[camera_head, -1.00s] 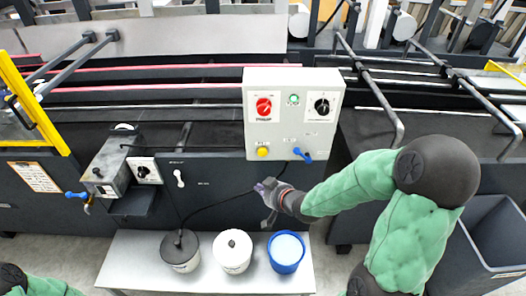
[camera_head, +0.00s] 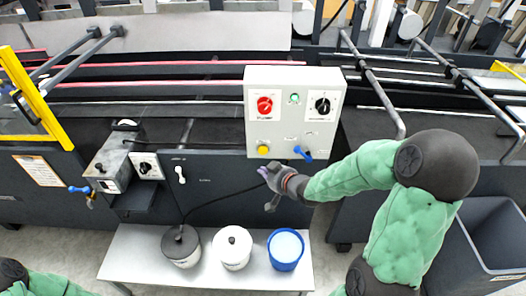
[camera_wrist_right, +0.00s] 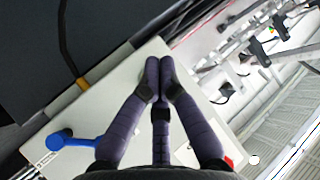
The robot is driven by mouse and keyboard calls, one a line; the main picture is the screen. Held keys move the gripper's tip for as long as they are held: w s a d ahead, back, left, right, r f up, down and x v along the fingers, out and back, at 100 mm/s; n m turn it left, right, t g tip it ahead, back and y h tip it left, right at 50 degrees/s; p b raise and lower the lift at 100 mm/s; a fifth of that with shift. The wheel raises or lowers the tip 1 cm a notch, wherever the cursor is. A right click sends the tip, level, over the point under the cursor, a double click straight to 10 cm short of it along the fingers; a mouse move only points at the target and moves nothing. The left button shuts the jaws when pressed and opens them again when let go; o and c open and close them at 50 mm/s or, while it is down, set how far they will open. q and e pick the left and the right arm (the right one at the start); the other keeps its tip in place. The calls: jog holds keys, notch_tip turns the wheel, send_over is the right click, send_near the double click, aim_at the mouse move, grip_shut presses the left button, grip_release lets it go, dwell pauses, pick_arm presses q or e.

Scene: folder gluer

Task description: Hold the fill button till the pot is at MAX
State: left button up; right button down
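The grey control box (camera_head: 292,112) carries a yellow button (camera_head: 263,149) at its lower left, a blue lever (camera_head: 303,153), a red knob (camera_head: 264,105) and a black knob (camera_head: 322,105). My right gripper (camera_head: 264,172) is just below the yellow button, apart from it in the picture. In the right wrist view its purple fingers (camera_wrist_right: 160,68) meet at the tips over the pale box, holding nothing visible. The blue lever (camera_wrist_right: 75,140) is at their left. A metal pot (camera_head: 109,165) hangs at the left; its level cannot be read. My left gripper is out of view.
A dark-lidded pot (camera_head: 181,240), a white lidded pot (camera_head: 232,247) and a blue bucket (camera_head: 286,249) stand on a pale bench (camera_head: 135,252). A black cable runs from the dark lid towards the box. A grey bin (camera_head: 490,240) stands at the right.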

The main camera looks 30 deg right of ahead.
aim_at(260, 154)
jog(key=shift+w+d+p, duration=0.2)
jog(key=shift+w+d, duration=0.3)
jog(key=shift+w, duration=0.3)
jog(key=shift+w+d+p, duration=0.25)
jog(key=shift+w+d, duration=0.2)
jog(key=shift+w, duration=0.35)
jog(key=shift+w+d+p, duration=0.2)
jog(key=shift+w+d, duration=0.3)
jog(key=shift+w, duration=0.3)
jog(key=shift+w+d, duration=0.1)
jog(key=shift+w, duration=0.05)
jog(key=shift+w+d, duration=0.1)
jog(key=shift+w, duration=0.1)
jog(key=shift+w+d+p, duration=0.3)
jog(key=shift+w+p, duration=0.1)
jog(key=shift+w, duration=0.05)
dwell(4.8)
